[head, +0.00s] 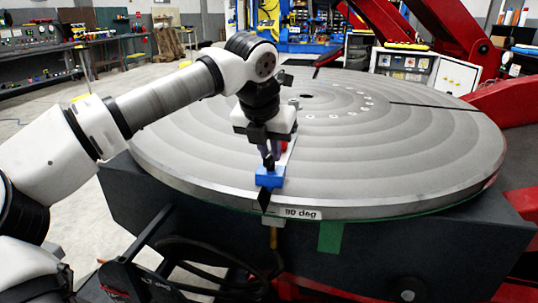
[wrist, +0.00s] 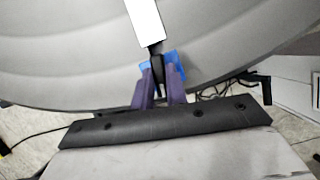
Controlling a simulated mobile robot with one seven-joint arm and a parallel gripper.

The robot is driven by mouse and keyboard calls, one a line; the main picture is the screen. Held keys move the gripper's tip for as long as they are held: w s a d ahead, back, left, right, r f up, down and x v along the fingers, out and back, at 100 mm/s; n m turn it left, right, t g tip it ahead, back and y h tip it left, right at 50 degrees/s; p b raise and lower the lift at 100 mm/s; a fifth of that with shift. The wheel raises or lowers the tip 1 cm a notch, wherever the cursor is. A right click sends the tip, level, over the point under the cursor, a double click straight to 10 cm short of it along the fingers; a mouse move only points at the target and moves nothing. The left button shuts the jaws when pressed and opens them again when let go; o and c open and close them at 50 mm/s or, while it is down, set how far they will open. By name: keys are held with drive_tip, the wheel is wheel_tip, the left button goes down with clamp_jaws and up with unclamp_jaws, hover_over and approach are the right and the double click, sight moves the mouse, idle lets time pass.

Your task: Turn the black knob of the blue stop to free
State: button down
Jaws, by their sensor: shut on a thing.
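The blue stop (head: 270,179) sits at the near rim of the big grey round table, just left of the "90 deg" label. My gripper (head: 269,163) points down onto it from above. In the wrist view my gripper's two purple fingers (wrist: 161,88) are shut on the black knob (wrist: 157,66), which shows as a narrow dark piece between them. Part of the blue stop (wrist: 173,58) shows around the fingers. The fingers hide much of the knob, so its setting cannot be read.
The grey round table (head: 420,150) has dark radial slots. A white strip (wrist: 145,20) lies beyond the knob. The "90 deg" label (head: 302,214) is on the rim. A dark base (head: 380,245), cables (head: 215,250) and red arms (head: 440,35) surround the table.

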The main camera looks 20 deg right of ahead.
drive_tip(key=shift+n, duration=0.7)
drive_tip(key=shift+b, duration=0.3)
drive_tip(key=c, duration=1.4)
unclamp_jaws()
drive_tip(key=shift+r, duration=0.1)
drive_tip(key=p+v, duration=0.1)
drive_tip(key=v, duration=1.2)
drive_tip(key=shift+s+d+r+y+p, duration=0.25)
drive_tip(key=shift+s+r+y+p, duration=0.05)
drive_tip(key=shift+s+p, duration=0.05)
